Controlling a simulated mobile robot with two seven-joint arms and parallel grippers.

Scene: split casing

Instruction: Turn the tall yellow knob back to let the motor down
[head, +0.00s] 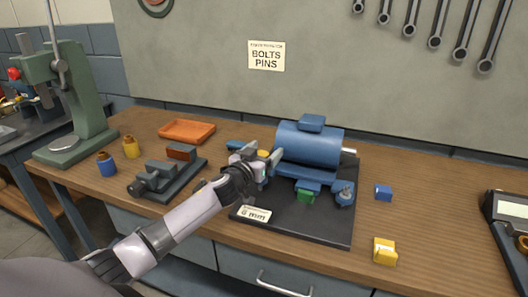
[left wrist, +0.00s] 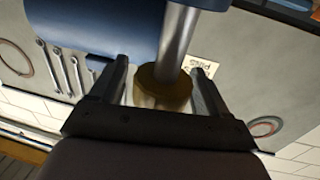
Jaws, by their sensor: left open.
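The blue motor (head: 308,146) lies on its side on a black base plate (head: 290,228) on the bench. It also shows at the top of the left wrist view (left wrist: 90,25). My left gripper (head: 268,162) is at the motor's left end. In the left wrist view its open fingers (left wrist: 162,88) stand on either side of a brownish-yellow round knob (left wrist: 160,92) on a metal rod (left wrist: 178,45). Gaps show between the knob and both fingers. In the head view a small yellow patch (head: 262,153) shows behind the gripper; the rest is hidden. My right gripper is not in view.
A green block (head: 305,196) and a blue fitting (head: 345,194) are at the motor's front. A dark vise (head: 165,178), orange tray (head: 187,131) and two bottles are left.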

